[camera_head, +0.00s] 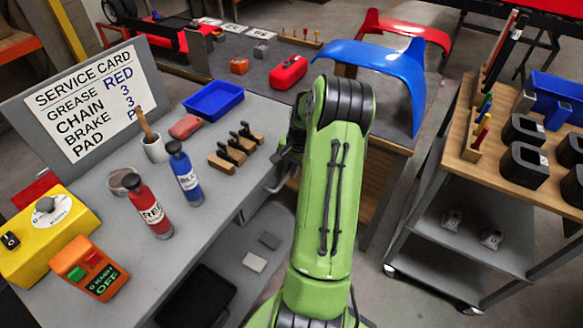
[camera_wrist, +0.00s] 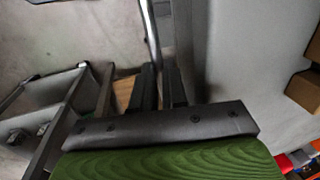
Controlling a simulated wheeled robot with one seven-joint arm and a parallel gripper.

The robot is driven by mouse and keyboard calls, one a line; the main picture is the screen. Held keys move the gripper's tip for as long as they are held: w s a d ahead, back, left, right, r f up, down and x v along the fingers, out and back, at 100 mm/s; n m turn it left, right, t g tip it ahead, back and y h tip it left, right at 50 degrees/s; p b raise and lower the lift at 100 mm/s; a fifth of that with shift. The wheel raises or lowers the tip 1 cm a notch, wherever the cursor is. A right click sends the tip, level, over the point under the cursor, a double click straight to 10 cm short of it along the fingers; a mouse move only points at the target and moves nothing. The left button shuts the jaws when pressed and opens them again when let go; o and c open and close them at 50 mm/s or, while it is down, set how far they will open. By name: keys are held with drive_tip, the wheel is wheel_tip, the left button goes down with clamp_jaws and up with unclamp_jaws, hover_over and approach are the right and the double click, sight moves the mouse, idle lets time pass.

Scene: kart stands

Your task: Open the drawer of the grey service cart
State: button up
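The grey service cart (camera_head: 105,205) stands at the left in the head view, with its top loaded. Its grey top edge and front also show in the wrist view (camera_wrist: 240,65). A shiny metal bar, seemingly the drawer handle (camera_wrist: 151,30), runs along the cart's front in the wrist view. My gripper (camera_wrist: 162,75) has its two dark fingers apart, with the bar's lower end at or between their tips. I cannot tell whether they touch it. In the head view my green arm hides the drawer front and most of the gripper at the cart's right edge.
On the cart stand a red bottle (camera_head: 150,206), a blue bottle (camera_head: 184,173), a blue tray (camera_head: 213,100) and a service card (camera_head: 88,100). A bench with a blue fairing (camera_head: 376,57) stands behind. A second cart (camera_head: 470,230) is at right, with floor between.

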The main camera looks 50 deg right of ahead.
clamp_jaws()
drive_tip(key=s+d, duration=0.2)
drive_tip(key=s, duration=2.1)
drive_tip(key=shift+p, duration=0.35)
drive_tip(key=shift+d, duration=0.1)
drive_tip(key=shift+o, duration=1.9)
unclamp_jaws()
drive_tip(key=s+r+p, duration=0.3)
drive_tip(key=r+p, duration=0.1)
drive_tip(key=r, duration=1.1)
drive_tip(key=shift+r+p, duration=0.25)
drive_tip(key=shift+p, duration=0.1)
drive_tip(key=shift+d, duration=0.1)
